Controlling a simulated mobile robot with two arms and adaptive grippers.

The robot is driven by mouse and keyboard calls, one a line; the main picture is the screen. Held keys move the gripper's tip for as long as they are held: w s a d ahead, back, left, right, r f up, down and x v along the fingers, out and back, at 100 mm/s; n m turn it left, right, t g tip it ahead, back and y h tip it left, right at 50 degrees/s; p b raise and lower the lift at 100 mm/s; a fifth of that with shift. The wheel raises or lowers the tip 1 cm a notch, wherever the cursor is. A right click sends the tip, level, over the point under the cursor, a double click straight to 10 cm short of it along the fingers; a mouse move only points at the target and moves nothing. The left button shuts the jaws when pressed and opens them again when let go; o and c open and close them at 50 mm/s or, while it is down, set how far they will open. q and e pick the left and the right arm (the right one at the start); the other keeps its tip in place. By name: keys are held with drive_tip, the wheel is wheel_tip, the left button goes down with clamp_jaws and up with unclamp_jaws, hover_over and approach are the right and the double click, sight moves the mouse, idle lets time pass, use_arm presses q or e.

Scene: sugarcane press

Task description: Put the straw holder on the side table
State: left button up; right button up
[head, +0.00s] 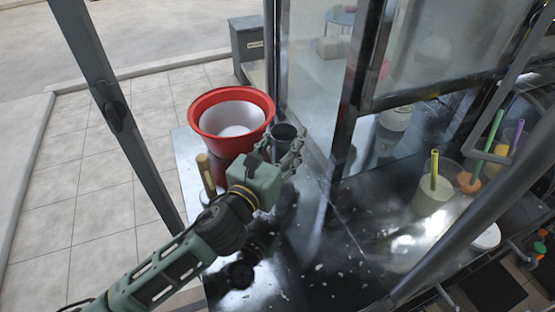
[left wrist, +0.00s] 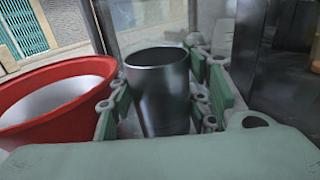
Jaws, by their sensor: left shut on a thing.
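The straw holder (head: 285,131) is a dark metal cup, upright and empty of straws as far as I see. My left gripper (head: 280,152) is shut on it, with a finger on each side. In the left wrist view the straw holder (left wrist: 158,95) stands between the green fingers (left wrist: 160,110). It is over or on the metal side table (head: 188,152), close to the red bucket; I cannot tell whether its base touches the surface. My right gripper is out of view.
A red bucket (head: 231,147) with a white inside stands left of the straw holder. A wooden-handled tool (head: 206,174) is near the table's left edge. Glass panels and dark posts (head: 352,110) rise on the right.

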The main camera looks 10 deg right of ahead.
sight(277, 164)
use_arm(q)
drive_tip(key=shift+w+f, duration=0.2)
drive_tip(key=shift+f, duration=0.85)
wheel_tip(277, 164, down, 2)
drive_tip(key=shift+f, duration=0.15)
drive_tip(key=shift+f+b, duration=0.2)
drive_tip(key=shift+b, duration=0.2)
drive_tip(key=o, duration=1.2)
drive_tip(key=shift+o, duration=1.4)
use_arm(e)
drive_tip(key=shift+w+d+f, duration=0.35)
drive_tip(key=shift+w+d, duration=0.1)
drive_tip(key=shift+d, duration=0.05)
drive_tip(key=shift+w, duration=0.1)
